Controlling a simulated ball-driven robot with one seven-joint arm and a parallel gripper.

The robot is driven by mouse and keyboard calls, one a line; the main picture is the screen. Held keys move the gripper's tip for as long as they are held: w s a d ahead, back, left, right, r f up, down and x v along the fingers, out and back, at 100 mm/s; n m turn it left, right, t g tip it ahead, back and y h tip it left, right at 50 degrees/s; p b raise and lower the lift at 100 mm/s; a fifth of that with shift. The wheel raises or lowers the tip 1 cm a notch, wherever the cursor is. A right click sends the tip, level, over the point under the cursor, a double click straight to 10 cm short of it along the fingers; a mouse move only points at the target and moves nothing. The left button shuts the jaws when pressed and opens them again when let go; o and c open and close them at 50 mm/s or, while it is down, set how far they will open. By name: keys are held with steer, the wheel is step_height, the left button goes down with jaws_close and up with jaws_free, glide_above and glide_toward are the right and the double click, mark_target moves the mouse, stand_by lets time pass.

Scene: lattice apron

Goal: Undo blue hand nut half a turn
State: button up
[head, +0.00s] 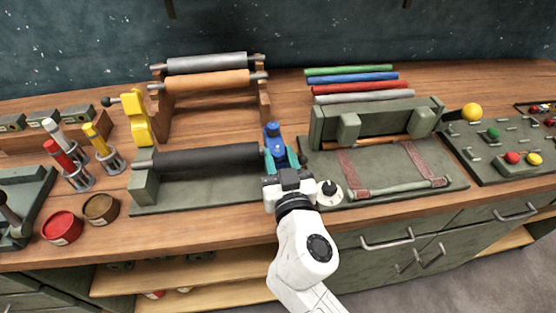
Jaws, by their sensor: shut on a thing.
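The blue hand nut (274,137) stands at the right end of a black roller (206,157), which lies in a grey-green fixture (200,192) on the bench. My gripper (279,155) reaches in from the front with its teal fingers around the lower part of the nut. It is shut on the nut, and the fingers hide part of it. The exact contact is too small to make out.
A rack (215,105) with grey and orange rollers stands behind. A round knob (328,192) sits just right of my wrist. A strapped board (395,168) lies further right, with several coloured rods (350,82) behind it.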

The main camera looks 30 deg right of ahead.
steer(key=shift+d+r+n+y+p, duration=0.1)
steer(key=shift+d+n+y+p, duration=0.05)
steer(key=shift+n+y+p, duration=0.7)
steer(key=shift+n+t+y, duration=0.25)
steer(key=shift+t+y, duration=0.05)
steer(key=shift+y, duration=0.55)
steer(key=shift+f, duration=0.2)
steer(key=o, duration=1)
steer(key=shift+o, duration=0.2)
steer(key=shift+s, duration=0.6)
steer(key=s+b, duration=0.4)
steer(key=s, duration=0.5)
steer(key=shift+s+a, duration=0.35)
